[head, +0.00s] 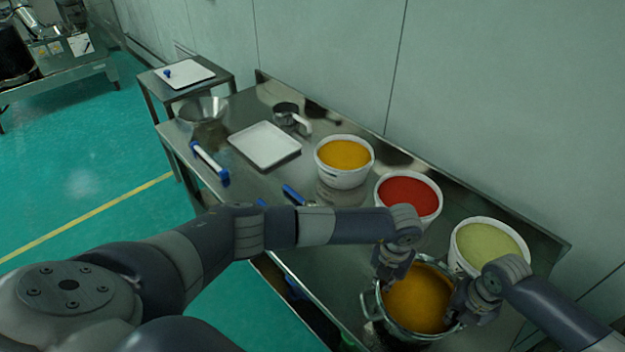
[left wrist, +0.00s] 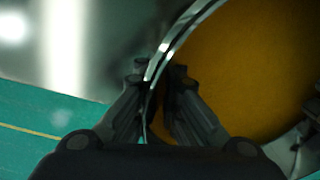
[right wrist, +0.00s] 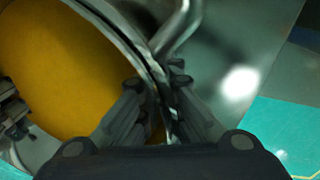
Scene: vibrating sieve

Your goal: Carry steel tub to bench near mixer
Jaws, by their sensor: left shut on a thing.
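The steel tub (head: 402,336), filled with orange-yellow powder (head: 418,298), is at the near right end of the long steel table (head: 335,300). My left gripper (head: 390,265) is shut on the tub's far-left rim; in the left wrist view its fingers (left wrist: 158,75) lie on both sides of the rim (left wrist: 185,35). My right gripper (head: 462,303) is at the tub's right rim. In the right wrist view its fingers (right wrist: 160,80) straddle the rim, near a bent steel handle (right wrist: 182,25); how tightly they close is unclear. The tub's underside is hidden.
White buckets of orange (head: 342,178), red (head: 432,215) and green (head: 465,262) powder stand along the wall side. A white tray (head: 265,160), steel bowl (head: 205,122) and scoop (head: 287,118) lie farther left. A small table (head: 180,93) and steel machine (head: 65,75) stand beyond. Green floor is open left.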

